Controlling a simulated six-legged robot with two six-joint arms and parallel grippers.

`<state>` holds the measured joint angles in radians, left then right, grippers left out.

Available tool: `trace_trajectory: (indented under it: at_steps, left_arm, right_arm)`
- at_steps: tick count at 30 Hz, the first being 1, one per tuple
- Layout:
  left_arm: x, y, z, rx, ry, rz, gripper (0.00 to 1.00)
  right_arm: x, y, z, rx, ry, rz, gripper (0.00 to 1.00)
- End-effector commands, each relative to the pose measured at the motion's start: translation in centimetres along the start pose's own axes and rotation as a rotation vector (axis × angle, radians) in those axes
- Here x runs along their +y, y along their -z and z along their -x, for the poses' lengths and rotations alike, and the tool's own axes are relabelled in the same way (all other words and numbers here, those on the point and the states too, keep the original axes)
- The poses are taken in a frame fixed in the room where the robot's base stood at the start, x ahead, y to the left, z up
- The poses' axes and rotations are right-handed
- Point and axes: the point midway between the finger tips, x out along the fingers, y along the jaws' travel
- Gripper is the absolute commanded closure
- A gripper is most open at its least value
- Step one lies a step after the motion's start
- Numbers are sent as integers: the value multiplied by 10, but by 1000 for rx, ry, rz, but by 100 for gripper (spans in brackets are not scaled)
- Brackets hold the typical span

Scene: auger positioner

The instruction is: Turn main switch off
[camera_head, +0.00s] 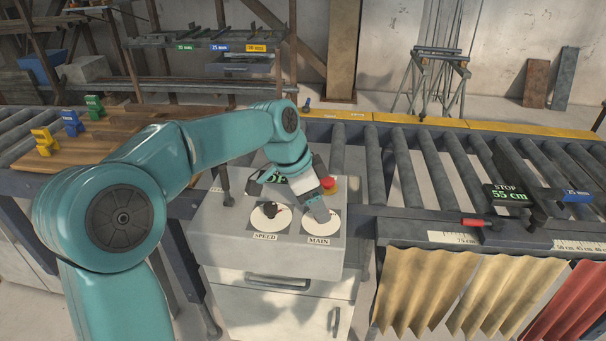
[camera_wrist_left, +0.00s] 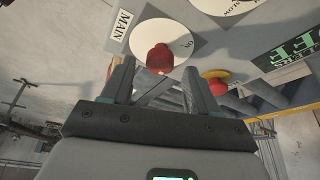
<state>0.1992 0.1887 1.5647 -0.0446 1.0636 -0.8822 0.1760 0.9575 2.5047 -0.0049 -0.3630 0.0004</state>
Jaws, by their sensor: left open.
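The main switch is a red knob (camera_wrist_left: 159,58) on a white dial (camera_wrist_left: 143,35) with a MAIN label and the letters ON at its edge, in the left wrist view. In the head view the white dial (camera_head: 321,228) is at the right of the control box's top, and my gripper hides the knob. My left gripper (camera_head: 323,208) comes down over this dial. In the left wrist view its two fingers (camera_wrist_left: 158,72) are apart, with the knob between and just beyond the tips. I cannot tell whether they touch it. My right gripper is not in view.
The SPEED dial (camera_head: 268,218) is just left of MAIN on the grey control box (camera_head: 215,240). A red stop button (camera_head: 327,184) on yellow stands close behind the gripper. A roller conveyor (camera_head: 450,175) with a stop at 55 cm is to the right.

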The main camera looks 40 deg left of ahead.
Motion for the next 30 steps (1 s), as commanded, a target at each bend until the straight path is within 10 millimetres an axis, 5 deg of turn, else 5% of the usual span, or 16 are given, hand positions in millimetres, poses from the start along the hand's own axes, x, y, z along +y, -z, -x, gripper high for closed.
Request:
trace_trajectory:
  at_steps: [15,30]
  left_arm:
    - [0,1,127,2,2,-1,41]
    - [0,0,145,1,0,-1,41]
  right_arm:
    - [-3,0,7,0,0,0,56]
    - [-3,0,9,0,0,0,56]
